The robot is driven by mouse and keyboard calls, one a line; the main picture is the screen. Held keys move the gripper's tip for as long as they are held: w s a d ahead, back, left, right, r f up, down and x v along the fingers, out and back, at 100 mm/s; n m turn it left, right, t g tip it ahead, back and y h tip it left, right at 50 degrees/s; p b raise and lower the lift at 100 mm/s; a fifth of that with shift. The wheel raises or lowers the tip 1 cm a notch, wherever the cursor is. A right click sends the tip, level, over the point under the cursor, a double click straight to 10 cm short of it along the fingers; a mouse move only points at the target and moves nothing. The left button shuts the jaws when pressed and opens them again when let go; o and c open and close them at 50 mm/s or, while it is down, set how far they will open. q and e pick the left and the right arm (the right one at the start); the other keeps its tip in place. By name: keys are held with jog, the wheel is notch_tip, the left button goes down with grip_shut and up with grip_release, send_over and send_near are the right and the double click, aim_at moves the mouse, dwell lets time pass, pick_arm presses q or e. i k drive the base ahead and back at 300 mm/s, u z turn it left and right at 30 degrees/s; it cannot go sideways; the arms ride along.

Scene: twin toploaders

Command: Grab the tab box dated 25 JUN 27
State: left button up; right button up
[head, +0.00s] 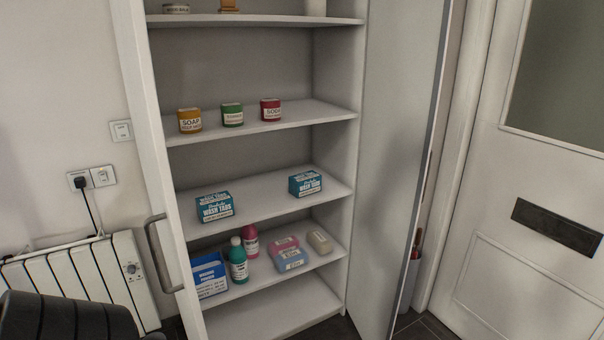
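Two teal and white boxes labelled WASH TABS stand on the same shelf of an open white cabinet. The left tab box (215,208) is near the shelf's left side. The right tab box (305,184) is near its right side and a little farther back. Any date on either box is too small to read from here. Neither of my grippers is in view.
The shelf above holds yellow (190,121), green (232,115) and red (270,110) tins. The shelf below holds a blue carton (209,276), bottles and soap-like blocks. The cabinet door (402,150) stands open at right. A radiator (85,270) is at left.

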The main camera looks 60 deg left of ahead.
aim_at(301, 185)
jog(key=u, duration=0.7)
jog(key=i, duration=1.7)
jog(key=u, duration=1.25)
